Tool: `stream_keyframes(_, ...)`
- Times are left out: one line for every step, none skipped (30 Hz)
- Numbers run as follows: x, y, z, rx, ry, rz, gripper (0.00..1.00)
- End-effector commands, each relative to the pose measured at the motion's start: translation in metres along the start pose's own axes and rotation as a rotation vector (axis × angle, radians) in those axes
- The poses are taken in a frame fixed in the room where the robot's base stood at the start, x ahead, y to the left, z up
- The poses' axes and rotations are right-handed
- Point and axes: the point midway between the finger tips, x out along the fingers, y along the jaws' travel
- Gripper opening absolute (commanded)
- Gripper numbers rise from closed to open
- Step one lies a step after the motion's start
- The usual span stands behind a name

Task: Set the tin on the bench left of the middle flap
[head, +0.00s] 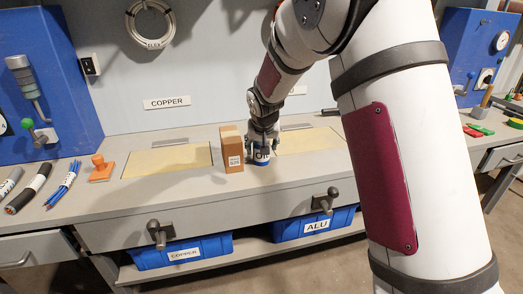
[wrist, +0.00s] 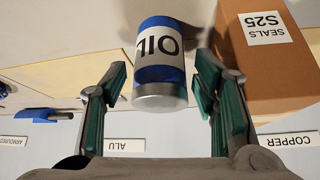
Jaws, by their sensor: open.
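The tin (head: 262,160) is a small blue can with a white OIL label and a silver end. It appears to stand upright on the bench (head: 290,200), between the cardboard box and the yellowish middle flap (head: 318,139). In the wrist view the tin (wrist: 160,45) is between the fingers of my gripper (wrist: 162,75), with a gap visible on each side. My gripper (head: 262,143) is open over the tin in the head view.
The cardboard box (head: 231,150), labelled SEALS S25 in the wrist view (wrist: 255,60), stands close beside my right-hand finger there. The left flap (head: 168,160) lies beyond it. An orange stamp (head: 101,168) and cable pieces (head: 28,188) lie at the left. Blue bins (head: 180,252) sit below.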

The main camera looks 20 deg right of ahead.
Motion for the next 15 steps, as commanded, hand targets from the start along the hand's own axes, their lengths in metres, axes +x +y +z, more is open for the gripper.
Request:
stream_keyframes(-0.014,0.000,-0.001,0.000,0.004,-0.002,0.55)
stream_keyframes(-0.019,0.000,-0.001,0.000,0.003,-0.002,0.55)
stream_keyframes(-0.027,-0.001,-0.001,0.000,0.002,-0.001,0.55)
stream_keyframes(-0.033,-0.001,-0.001,0.000,0.002,-0.002,0.55)
stream_keyframes(-0.038,-0.001,-0.001,0.000,0.002,-0.002,0.55)
stream_keyframes(-0.045,-0.001,-0.001,0.000,0.003,-0.002,0.55)
stream_keyframes(-0.049,-0.001,-0.001,0.000,0.002,-0.002,0.55)
stream_keyframes(-0.052,-0.001,0.000,0.000,0.001,-0.001,0.55)
stream_keyframes(-0.057,0.000,0.000,0.000,0.001,-0.001,0.55)
stream_keyframes(-0.060,0.000,0.000,0.000,0.001,-0.001,0.55)
stream_keyframes(-0.062,0.000,0.000,0.000,0.001,-0.001,0.55)
stream_keyframes(-0.065,0.000,0.000,0.000,0.001,-0.001,0.55)
stream_keyframes(-0.066,0.000,0.000,0.000,0.001,-0.001,0.55)
stream_keyframes(-0.067,0.000,0.000,0.000,0.000,0.000,0.55)
stream_keyframes(-0.068,0.000,0.000,0.000,0.000,0.000,0.55)
